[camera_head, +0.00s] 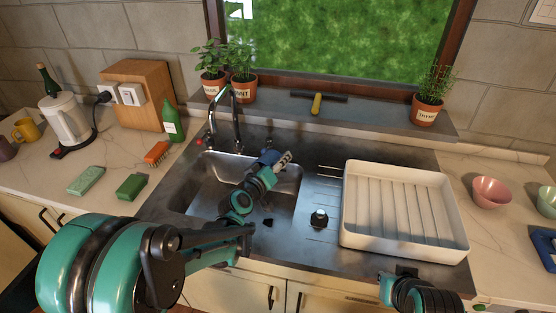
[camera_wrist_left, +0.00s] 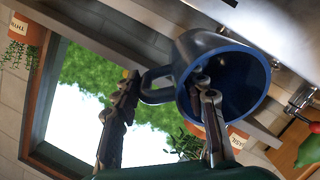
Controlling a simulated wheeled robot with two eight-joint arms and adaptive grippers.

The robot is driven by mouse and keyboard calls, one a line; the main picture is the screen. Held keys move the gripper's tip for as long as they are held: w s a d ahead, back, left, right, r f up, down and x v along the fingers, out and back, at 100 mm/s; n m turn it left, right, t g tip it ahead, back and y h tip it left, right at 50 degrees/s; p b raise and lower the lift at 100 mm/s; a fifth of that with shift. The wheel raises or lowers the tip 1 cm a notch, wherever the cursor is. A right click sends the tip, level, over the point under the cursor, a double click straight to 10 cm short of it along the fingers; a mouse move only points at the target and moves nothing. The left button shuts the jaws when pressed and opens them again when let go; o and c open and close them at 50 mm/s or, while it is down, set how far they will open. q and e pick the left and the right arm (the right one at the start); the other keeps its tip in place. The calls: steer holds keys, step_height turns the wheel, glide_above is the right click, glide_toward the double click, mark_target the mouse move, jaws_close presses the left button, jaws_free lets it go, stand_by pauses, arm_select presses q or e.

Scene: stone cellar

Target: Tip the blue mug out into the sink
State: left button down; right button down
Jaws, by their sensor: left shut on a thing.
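The blue mug (camera_head: 267,157) is small and partly hidden by my left gripper (camera_head: 281,160), above the back right part of the sink basin (camera_head: 208,182). In the left wrist view the dark blue mug (camera_wrist_left: 185,52) shows large, its open mouth turned partly towards the camera and its handle on the left. My left gripper (camera_wrist_left: 162,105) is shut on it, with one finger across the mouth and the other beyond the handle. The mug is tilted in that view. What is inside is too dark to tell. My right gripper (camera_head: 405,275) is low at the right; its fingers are unclear.
A white drying rack (camera_head: 405,210) fills the drainboard at the right. A dark stopper (camera_head: 319,217) stands between basin and rack. Potted herbs (camera_head: 243,90) and a squeegee (camera_head: 317,103) line the sill.

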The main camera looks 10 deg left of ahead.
arm_select(q)
steer(key=shift+w+d+r+g+p, duration=0.1)
steer(key=shift+w+r+g+p, duration=0.2)
steer(key=shift+p, duration=0.55)
steer(key=shift+f+g, duration=0.15)
steer(key=shift+g, duration=0.15)
steer(key=shift+w+g+y+p, duration=0.3)
steer(key=shift+g+p, duration=0.3)
steer(key=shift+p, duration=0.65)
